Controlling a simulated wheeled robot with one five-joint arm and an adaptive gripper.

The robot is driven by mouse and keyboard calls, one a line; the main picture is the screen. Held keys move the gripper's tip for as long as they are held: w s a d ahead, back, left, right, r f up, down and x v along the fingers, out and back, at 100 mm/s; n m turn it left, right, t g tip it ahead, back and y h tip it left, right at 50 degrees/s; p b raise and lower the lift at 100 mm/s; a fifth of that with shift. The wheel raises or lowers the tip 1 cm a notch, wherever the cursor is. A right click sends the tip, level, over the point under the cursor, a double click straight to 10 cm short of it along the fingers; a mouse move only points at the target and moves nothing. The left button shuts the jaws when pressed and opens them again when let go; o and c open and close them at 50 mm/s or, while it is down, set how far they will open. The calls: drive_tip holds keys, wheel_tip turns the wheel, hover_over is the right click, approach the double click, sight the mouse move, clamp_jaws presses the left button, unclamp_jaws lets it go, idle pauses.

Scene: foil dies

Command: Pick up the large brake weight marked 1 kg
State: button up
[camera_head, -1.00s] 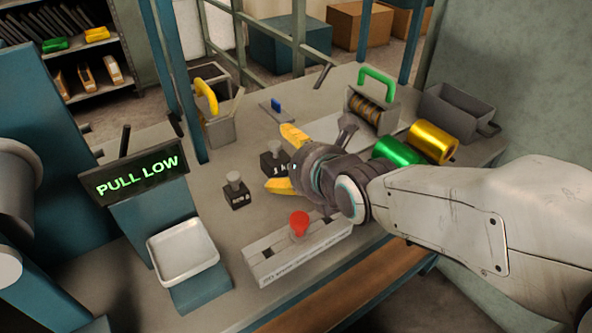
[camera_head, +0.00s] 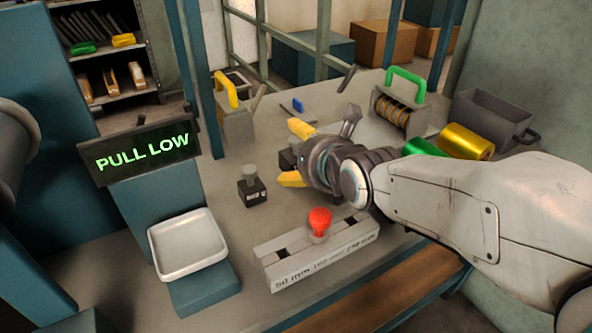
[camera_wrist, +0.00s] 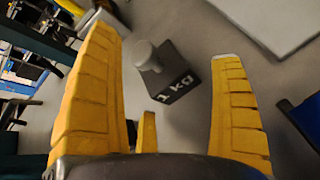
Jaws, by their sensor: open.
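The large brake weight is a dark block with a grey knob on top. In the wrist view the weight (camera_wrist: 178,84) shows the white marking "1 kg" and stands between and beyond the two yellow fingers. My gripper (camera_wrist: 165,52) is open, with a visible gap between each finger and the block.
A slotted grey block (camera_head: 318,258) with a red knob (camera_head: 320,220) lies in front. Green (camera_head: 425,147) and gold (camera_head: 466,141) foil rolls lie behind my arm.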

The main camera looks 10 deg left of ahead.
drive_tip(key=shift+b+x, duration=1)
drive_tip(key=shift+x, duration=0.25)
drive_tip(key=shift+c, duration=0.2)
drive_tip(key=c, duration=1.1)
drive_tip(key=shift+r, duration=0.15)
drive_tip(key=shift+c, duration=0.4)
